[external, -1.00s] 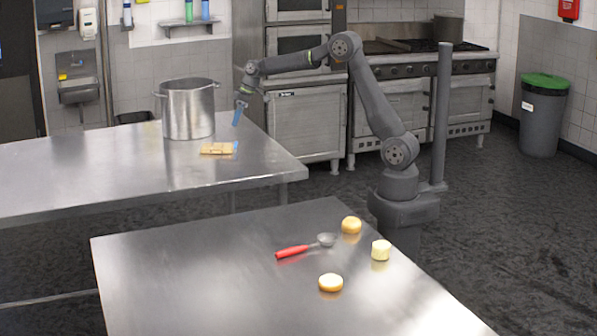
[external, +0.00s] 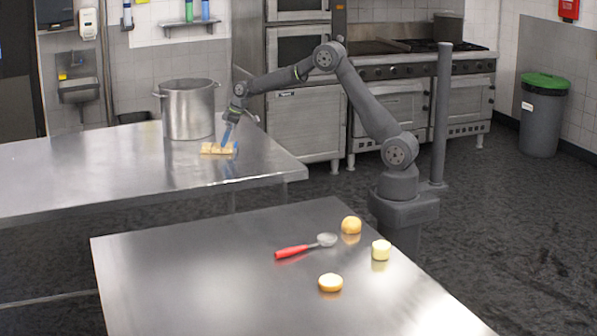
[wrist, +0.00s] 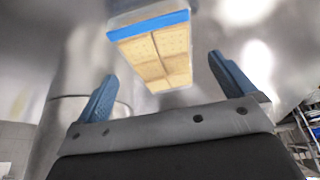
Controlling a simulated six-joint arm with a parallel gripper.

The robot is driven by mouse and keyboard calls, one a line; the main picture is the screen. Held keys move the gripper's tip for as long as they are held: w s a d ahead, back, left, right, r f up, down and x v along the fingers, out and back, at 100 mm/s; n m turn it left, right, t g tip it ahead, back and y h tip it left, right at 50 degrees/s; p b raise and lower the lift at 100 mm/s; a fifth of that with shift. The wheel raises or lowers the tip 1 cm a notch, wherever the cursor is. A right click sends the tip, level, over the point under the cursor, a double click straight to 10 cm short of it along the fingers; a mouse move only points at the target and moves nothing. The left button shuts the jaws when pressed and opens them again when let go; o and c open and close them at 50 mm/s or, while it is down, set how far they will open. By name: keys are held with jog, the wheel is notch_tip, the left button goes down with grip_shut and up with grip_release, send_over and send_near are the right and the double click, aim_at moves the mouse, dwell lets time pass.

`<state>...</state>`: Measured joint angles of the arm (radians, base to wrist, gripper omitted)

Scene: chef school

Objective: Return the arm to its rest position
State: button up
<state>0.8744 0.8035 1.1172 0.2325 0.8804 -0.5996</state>
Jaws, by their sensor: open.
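My gripper (external: 227,142) is low over the far steel table (external: 90,185), pointing down at a small tan package (external: 208,150). In the wrist view my gripper (wrist: 161,67) has its two blue fingers spread wide. The package (wrist: 160,58) shows there as tan squares with a blue edge, between and beyond the fingertips. Nothing is seen held. I cannot tell whether a finger touches the package. My arm reaches left from its base, bent at the elbow.
A large steel pot (external: 188,112) stands on the far table just behind and left of the package. The near table (external: 190,270) holds a red-handled scoop (external: 293,251), two buns (external: 351,225) (external: 330,283) and a pale cylinder (external: 381,250). Ovens stand behind.

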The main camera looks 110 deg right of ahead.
jog(key=shift+r, duration=0.55)
